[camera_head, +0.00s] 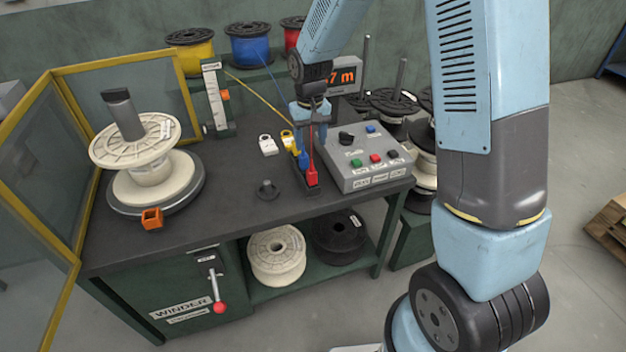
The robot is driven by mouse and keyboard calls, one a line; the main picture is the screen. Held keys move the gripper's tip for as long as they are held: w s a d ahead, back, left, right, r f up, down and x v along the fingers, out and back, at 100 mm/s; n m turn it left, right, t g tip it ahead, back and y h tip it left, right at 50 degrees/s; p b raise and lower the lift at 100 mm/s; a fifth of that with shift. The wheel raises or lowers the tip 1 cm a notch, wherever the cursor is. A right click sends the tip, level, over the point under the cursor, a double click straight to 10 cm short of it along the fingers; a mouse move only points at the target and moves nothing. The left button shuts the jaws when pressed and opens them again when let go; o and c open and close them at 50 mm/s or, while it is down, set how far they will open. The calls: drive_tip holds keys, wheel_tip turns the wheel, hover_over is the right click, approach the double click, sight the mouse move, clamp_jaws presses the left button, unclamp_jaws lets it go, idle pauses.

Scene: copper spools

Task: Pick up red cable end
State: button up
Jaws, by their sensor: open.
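The red cable end (312,176) stands upright in the front slot of a small dark holder (313,189) on the workbench, just left of the grey control box. A blue cable end (303,160) stands right behind it, and a yellow one (288,138) is further back. A thin red cable runs up from the red end. My gripper (311,122) points down above the holder, above and slightly behind the red end. It is open, and I see nothing held in it. The arm and gripper body partly hide the cables behind.
The grey control box (352,181) with buttons stands close at the right. A large white spool (146,168) sits on a turntable inside yellow-framed guards (118,64).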

sight(312, 170)
wheel_tip(312, 170, down, 8)
drive_tip(key=shift+s+d+f, duration=0.1)
drive_tip(key=shift+s+f, duration=0.05)
drive_tip(key=shift+f, duration=1.2)
drive_tip(key=shift+s+d+f, duration=0.1)
drive_tip(key=shift+f, duration=1.2)
clamp_jaws()
